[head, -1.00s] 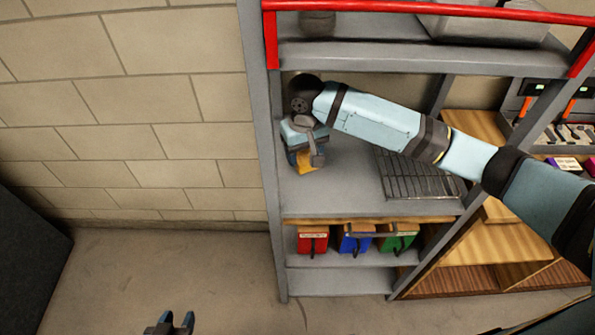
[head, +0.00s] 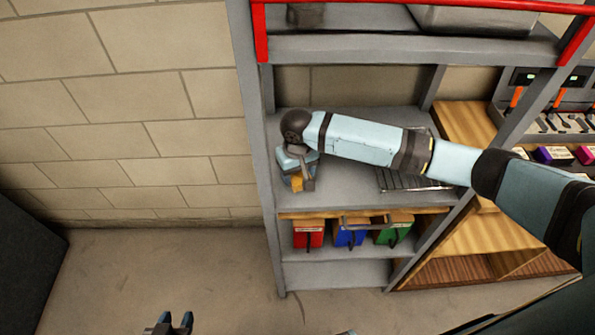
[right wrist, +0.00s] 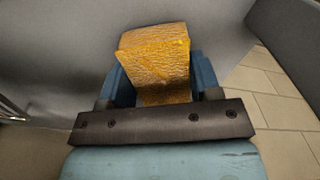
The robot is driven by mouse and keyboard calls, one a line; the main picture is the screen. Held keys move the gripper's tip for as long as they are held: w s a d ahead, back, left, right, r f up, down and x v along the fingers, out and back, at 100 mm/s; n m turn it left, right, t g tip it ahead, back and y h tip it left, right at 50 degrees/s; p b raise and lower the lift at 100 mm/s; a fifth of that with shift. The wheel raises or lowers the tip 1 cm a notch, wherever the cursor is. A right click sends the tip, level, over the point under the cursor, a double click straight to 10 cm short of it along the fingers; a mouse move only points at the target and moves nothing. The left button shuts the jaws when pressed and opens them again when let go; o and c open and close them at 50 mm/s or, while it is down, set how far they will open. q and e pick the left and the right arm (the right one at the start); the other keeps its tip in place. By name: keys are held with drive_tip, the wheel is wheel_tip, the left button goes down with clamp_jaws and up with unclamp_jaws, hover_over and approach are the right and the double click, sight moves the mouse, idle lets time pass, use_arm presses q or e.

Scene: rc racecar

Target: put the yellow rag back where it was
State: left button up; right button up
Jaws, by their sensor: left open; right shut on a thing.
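The yellow rag (right wrist: 155,65) is folded into a block and sits between the fingers of my right gripper (right wrist: 152,85) in the right wrist view. In the head view, the right gripper (head: 297,178) is at the left end of the middle grey shelf (head: 345,195), and a small part of the rag (head: 297,183) shows at it. The gripper is shut on the rag. Whether the rag touches the shelf is hard to tell. My left gripper (head: 172,322) is open and empty at the bottom edge of the head view, low over the floor.
A wire rack (head: 400,181) lies on the same shelf to the right, partly behind my right arm. Red (head: 308,234), blue (head: 350,235) and green (head: 394,230) bins stand below. A grey upright (head: 252,150) bounds the shelf's left. Free shelf surface lies between gripper and rack.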

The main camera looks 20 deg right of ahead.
drive_tip(key=shift+f, duration=0.1)
drive_tip(key=o, duration=0.8)
drive_tip(key=shift+o, duration=0.4)
wheel_tip(320, 180, up, 12)
drive_tip(key=p, duration=1.3)
